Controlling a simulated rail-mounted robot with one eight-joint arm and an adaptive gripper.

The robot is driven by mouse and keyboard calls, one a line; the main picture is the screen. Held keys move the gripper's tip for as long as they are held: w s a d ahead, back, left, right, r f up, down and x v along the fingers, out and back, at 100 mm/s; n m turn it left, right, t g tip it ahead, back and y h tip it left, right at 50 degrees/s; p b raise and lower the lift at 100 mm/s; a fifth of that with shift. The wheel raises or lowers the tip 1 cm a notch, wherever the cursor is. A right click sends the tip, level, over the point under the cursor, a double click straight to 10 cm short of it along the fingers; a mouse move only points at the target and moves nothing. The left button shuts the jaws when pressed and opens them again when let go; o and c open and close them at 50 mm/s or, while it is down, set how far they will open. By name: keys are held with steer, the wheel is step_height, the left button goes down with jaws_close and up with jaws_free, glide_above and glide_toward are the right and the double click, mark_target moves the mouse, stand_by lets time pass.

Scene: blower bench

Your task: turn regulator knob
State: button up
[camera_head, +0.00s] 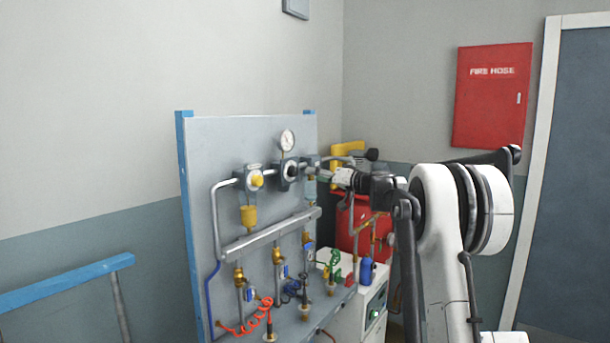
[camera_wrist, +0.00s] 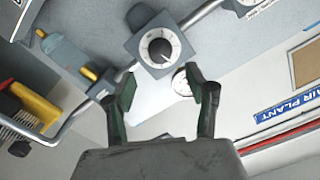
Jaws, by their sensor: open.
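The regulator (camera_head: 283,176) is a grey square block on the upright panel, below a round white gauge (camera_head: 287,140). Its round dark knob with a white pointer and a dial ring (camera_wrist: 160,49) faces me in the wrist view. My gripper (camera_wrist: 163,86) is open and empty. In the wrist view its two fingers point toward the regulator, and the knob lies beyond the fingertips, roughly centred between them. In the head view my gripper (camera_head: 338,177) is right of the regulator, at about its height. Whether the fingertips are clear of the block is hard to tell there.
A yellow-knobbed unit (camera_head: 256,180) sits left of the regulator on the panel (camera_head: 230,140). Pipes, valves and an orange coiled hose (camera_head: 245,328) are lower. A white cabinet (camera_head: 350,320) and red equipment (camera_head: 362,222) stand at the right. A blue-railed frame (camera_head: 65,283) is at left.

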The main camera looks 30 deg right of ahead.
steer(key=v, duration=0.3)
steer(key=shift+s+d, duration=0.1)
steer(key=shift+s, duration=0.15)
stand_by(0.4)
steer(key=s+a+f+g+h+b, duration=0.1)
steer(key=s+a+f+g, duration=0.2)
steer(key=s+a, duration=0.9)
steer(key=s+a+f+g+h+b, duration=0.1)
steer(key=s+a+f+g, duration=0.15)
steer(key=s+a, duration=0.85)
steer(key=s+a+f+g+h, duration=0.1)
steer(key=s+a+f+h, duration=0.1)
steer(key=s+f, duration=0.4)
steer(key=s+a+f+g+h+b, duration=0.1)
steer(key=s+a+f, duration=0.4)
steer(key=s, duration=0.7)
steer(key=s+a+f+g+h, duration=0.1)
steer(key=s+a+f+h, duration=0.2)
steer(key=s+f, duration=0.5)
steer(key=shift+s+a+f+b, duration=0.2)
steer(key=shift+s+a+b, duration=0.1)
steer(key=shift+s, duration=0.55)
